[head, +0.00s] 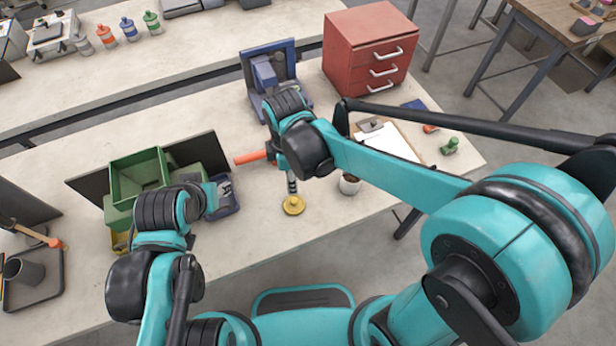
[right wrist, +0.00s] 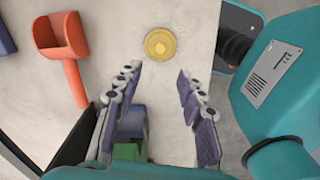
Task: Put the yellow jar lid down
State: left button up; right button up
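The yellow jar lid (head: 293,205) lies flat on the pale tabletop near its front edge. It also shows in the right wrist view (right wrist: 160,44), beyond my fingertips and touching neither finger. My right gripper (right wrist: 159,73) is open, with nothing between its fingers. In the head view, part of my right gripper (head: 291,184) shows just behind the lid, mostly hidden by my arm. My left gripper (head: 212,194) is at the left beside a blue-grey item, and its fingers are not clear.
An orange scoop (right wrist: 62,48) lies left of the lid in the right wrist view. A small jar with dark contents (head: 349,184) stands to the lid's right. A clipboard (head: 388,142), red drawers (head: 365,50) and green bins (head: 137,180) surround the area. Bare tabletop lies around the lid.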

jog(key=s+d+r+m+t, duration=0.2)
jog(key=d+r+m+t, duration=0.1)
jog(key=d+m, duration=0.6)
jog(key=s+d+r+m+t, duration=0.3)
jog(key=d+m+t, duration=0.1)
jog(key=d+m, duration=0.5)
jog(key=shift+r+m, duration=0.3)
jog(key=shift+r, duration=0.1)
notch_tip(320, 180, down, 4)
jog(key=b, duration=0.4)
jog(key=shift+s, duration=0.1)
